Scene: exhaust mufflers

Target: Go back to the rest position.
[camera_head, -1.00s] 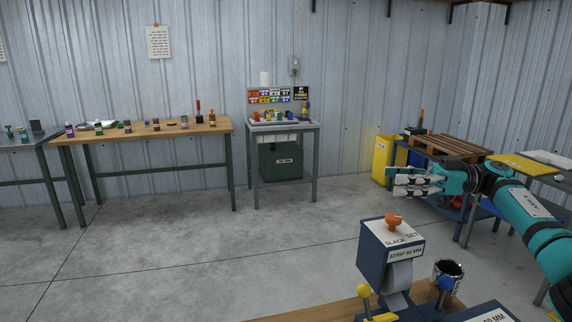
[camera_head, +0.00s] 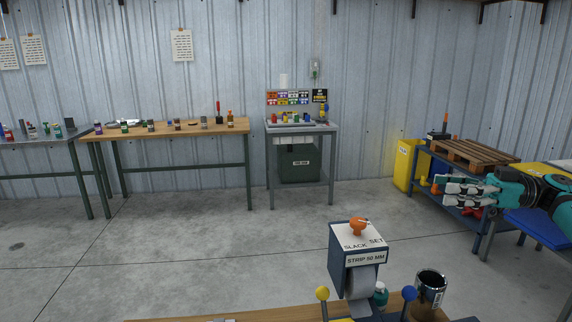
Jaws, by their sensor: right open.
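My right gripper (camera_head: 464,191) reaches in from the right edge, fingers pointing left, held in the air in front of the blue shelf. Its fingers are spread and nothing shows between them. My left gripper is not in this view. Below, a blue box-shaped device (camera_head: 356,248) marked "SLACK SET" and "STRIP 50 MM" stands on a wooden bench top, with an orange knob on top. My right gripper is above and to the right of it, apart from it.
A metal can (camera_head: 430,287) stands right of the device, near yellow and blue ball-topped levers. Across the floor stand a wooden workbench (camera_head: 180,129) and a grey table (camera_head: 301,128). A yellow bin (camera_head: 404,166) and a pallet (camera_head: 464,153) are at right. The middle floor is clear.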

